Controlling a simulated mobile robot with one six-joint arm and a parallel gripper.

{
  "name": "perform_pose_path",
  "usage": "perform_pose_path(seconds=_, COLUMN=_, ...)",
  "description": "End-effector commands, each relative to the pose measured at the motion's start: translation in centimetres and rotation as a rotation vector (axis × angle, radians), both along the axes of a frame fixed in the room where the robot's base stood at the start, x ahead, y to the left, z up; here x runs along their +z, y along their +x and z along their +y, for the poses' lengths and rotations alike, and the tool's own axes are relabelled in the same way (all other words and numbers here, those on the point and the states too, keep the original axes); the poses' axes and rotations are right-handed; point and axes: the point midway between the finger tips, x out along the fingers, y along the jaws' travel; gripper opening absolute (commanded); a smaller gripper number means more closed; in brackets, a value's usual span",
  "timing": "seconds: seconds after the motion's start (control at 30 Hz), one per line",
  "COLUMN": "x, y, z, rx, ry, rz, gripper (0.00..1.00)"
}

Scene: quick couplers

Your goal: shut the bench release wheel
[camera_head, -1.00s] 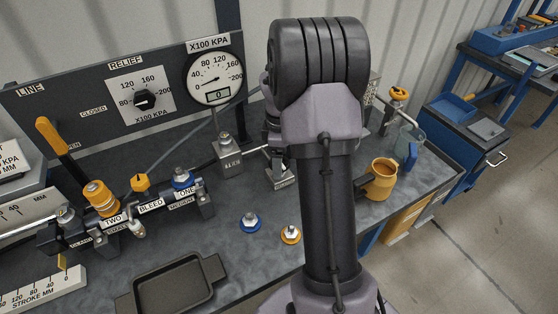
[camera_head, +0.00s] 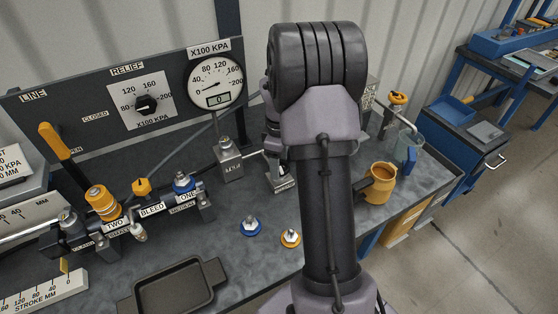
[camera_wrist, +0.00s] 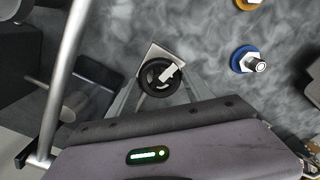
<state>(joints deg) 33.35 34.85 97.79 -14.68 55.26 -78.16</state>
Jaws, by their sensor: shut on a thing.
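The bench release wheel (camera_wrist: 160,76) is a small black round wheel on a pale metal plate, seen from above in the wrist view. My gripper (camera_wrist: 161,82) is around it and shut on it; the fingers themselves are mostly hard to make out. In the head view my gripper (camera_head: 274,146) is partly hidden by my arm, just above a small labelled block (camera_head: 283,181) on the bench. The wheel cannot be made out in that view.
A labelled block with a knob (camera_head: 229,158) stands just left. Blue (camera_head: 249,226) and orange (camera_head: 290,238) couplers lie in front. The manifold (camera_head: 150,209) and black tray (camera_head: 173,289) are left.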

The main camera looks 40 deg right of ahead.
Motion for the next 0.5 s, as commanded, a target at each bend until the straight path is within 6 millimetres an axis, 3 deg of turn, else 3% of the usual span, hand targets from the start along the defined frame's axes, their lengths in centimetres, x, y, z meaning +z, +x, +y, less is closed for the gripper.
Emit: perform_pose_path(seconds=0.5, x=0.12, y=0.02, z=-0.05, rx=-0.485, ry=0.0, rz=0.0, gripper=0.18)
